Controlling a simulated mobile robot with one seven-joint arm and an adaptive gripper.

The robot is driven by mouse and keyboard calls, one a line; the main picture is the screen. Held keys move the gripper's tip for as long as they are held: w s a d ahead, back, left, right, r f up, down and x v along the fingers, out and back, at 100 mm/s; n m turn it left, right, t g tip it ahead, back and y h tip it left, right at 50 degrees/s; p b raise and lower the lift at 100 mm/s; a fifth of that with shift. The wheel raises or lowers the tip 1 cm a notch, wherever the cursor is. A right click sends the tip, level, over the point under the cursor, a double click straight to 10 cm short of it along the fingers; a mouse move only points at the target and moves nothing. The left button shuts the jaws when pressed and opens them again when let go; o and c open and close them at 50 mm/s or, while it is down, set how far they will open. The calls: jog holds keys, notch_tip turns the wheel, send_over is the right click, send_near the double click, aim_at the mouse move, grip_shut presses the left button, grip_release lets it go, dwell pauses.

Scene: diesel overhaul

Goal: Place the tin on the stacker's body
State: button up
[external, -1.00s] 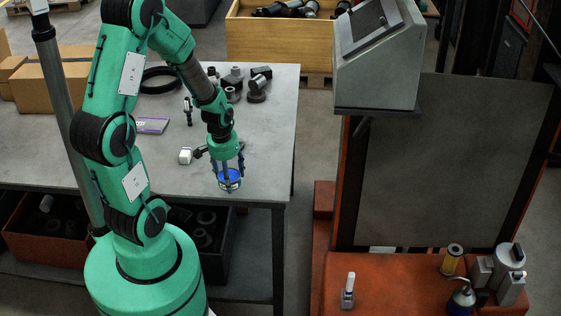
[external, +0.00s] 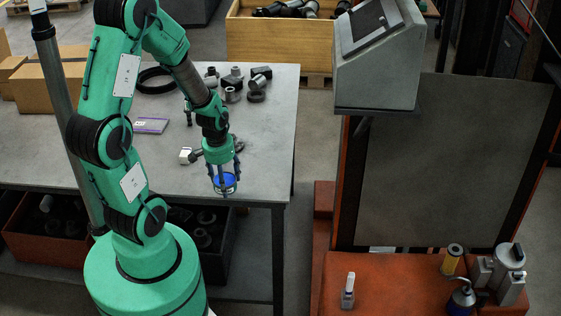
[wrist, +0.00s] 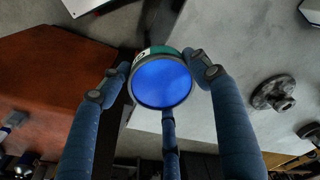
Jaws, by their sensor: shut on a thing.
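The tin (external: 225,182) is small and round with a blue top. In the wrist view the tin (wrist: 162,84) shows its blue lid and a green side with a white label. My gripper (external: 224,186) is shut on it; in the wrist view the fingers of my gripper (wrist: 160,85) sit around its sides. It is held near the front edge of the grey table, seemingly above it. The stacker's orange-red body (external: 390,285) is at the lower right, with free surface between the items on it. It also shows at the left in the wrist view (wrist: 45,70).
On the stacker's body stand a small white-topped bottle (external: 348,292), a yellow cylinder (external: 452,260), a blue oil can (external: 462,298) and a grey pump-like unit (external: 505,272). A grey console (external: 380,60) overhangs behind. Several dark parts lie on the table (external: 265,140).

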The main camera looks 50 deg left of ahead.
jog(key=shift+w+d, duration=0.1)
jog(key=shift+d, duration=0.05)
jog(key=shift+w+d+f, duration=0.15)
jog(key=shift+w+d, duration=0.15)
jog(key=shift+d, duration=0.2)
jog(key=w+d+f+m, duration=0.2)
jog(key=d, duration=0.6)
jog(key=w+d+f+m, duration=0.2)
jog(key=d+m, duration=0.1)
jog(key=d, duration=0.5)
jog(key=s+d+f+m, duration=0.1)
jog(key=d+f+m, duration=0.1)
jog(key=d, duration=0.8)
jog(key=s+d+f+m+h+b, duration=0.1)
jog(key=s+d+f+m, duration=0.1)
jog(key=d, duration=0.8)
jog(key=shift+s+f+m, duration=0.2)
jog(key=shift+f+m, duration=0.1)
jog(key=shift+f, duration=0.4)
jog(key=shift+w, duration=0.15)
jog(key=b, duration=0.3)
send_over(349, 269)
jog(key=shift+f, duration=0.7)
jog(key=shift+f, duration=1.75)
